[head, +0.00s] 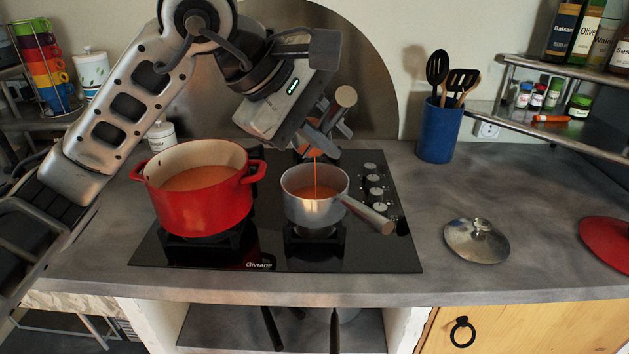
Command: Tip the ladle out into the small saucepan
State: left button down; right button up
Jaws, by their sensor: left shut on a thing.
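My left gripper (325,128) is above the small saucepan, shut on the ladle. The ladle's pale round handle end (346,96) sticks out beside the fingers; its bowl is mostly hidden behind the gripper. A thin orange stream (315,175) falls from below the gripper into the small saucepan (303,211). The saucepan is grey metal, stands upright on the right front burner and has orange liquid inside. My right gripper is not in view.
A red pot (200,205) of orange soup stands left of the saucepan on the black hob (375,255). A metal lid (476,241) and a red lid (607,240) lie on the counter at right. A blue utensil crock (437,135) stands behind. The counter between is clear.

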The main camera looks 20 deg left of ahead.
pick_arm(q)
jog(key=shift+s+d+f+b, duration=0.2)
jog(key=shift+s+f+b, duration=0.1)
jog(key=shift+f+b, duration=0.15)
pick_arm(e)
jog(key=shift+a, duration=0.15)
pick_arm(q)
jog(key=shift+s+d+f+t+b, duration=0.2)
jog(key=shift+s+f+t+b, duration=0.2)
jog(key=shift+f+b, duration=0.15)
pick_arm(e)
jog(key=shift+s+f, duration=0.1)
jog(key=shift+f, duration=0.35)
pick_arm(q)
jog(key=shift+s+d+f+m+y+b, duration=0.1)
jog(key=shift+f+m+y+b, duration=0.2)
jog(key=shift+f+b, duration=0.1)
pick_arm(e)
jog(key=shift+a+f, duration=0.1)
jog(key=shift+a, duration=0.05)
pick_arm(q)
jog(key=shift+s+f+t+b, duration=0.15)
jog(key=shift+f+t+b, duration=0.25)
jog(key=shift+b, duration=0.2)
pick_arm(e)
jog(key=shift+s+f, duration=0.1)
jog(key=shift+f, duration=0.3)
